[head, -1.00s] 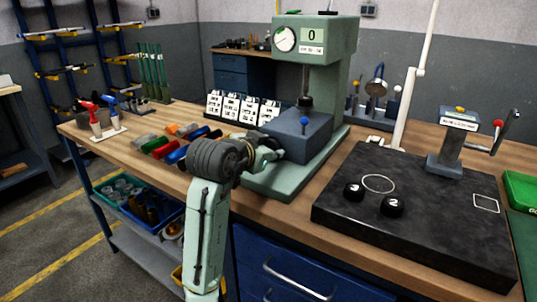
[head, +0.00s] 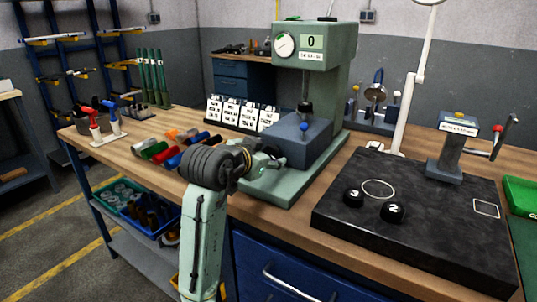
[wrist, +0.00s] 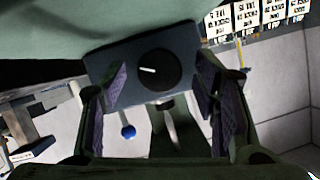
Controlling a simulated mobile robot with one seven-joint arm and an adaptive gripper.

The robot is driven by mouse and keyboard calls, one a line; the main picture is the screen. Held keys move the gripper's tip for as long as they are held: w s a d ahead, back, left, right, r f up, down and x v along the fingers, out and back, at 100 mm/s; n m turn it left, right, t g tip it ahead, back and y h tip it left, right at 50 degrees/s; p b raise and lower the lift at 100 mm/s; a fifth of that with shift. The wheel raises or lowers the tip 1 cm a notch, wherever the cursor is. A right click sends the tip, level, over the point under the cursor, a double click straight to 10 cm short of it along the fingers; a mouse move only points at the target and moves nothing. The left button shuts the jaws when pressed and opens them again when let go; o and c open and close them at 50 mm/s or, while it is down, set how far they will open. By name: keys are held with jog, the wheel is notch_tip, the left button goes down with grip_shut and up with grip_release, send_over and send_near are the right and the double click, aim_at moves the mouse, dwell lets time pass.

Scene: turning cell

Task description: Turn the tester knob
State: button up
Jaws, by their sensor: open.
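The tester (head: 335,90) is a green column machine with a dial and a display reading 0. In the wrist view the tester knob (wrist: 147,70) is round and black with a white mark, on the box face. In the head view the knob cannot be made out. My gripper (head: 276,161) is at the left of the box. In the wrist view my open gripper (wrist: 161,80) has a finger on each side of the knob, apart from it; depth is unclear.
A dark plate (head: 420,220) with two black numbered knobs and a crank stand is at the right.

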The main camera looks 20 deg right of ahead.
jog(key=v, duration=1)
jog(key=shift+s+a, duration=0.25)
jog(key=shift+a, duration=0.05)
dwell(0.8)
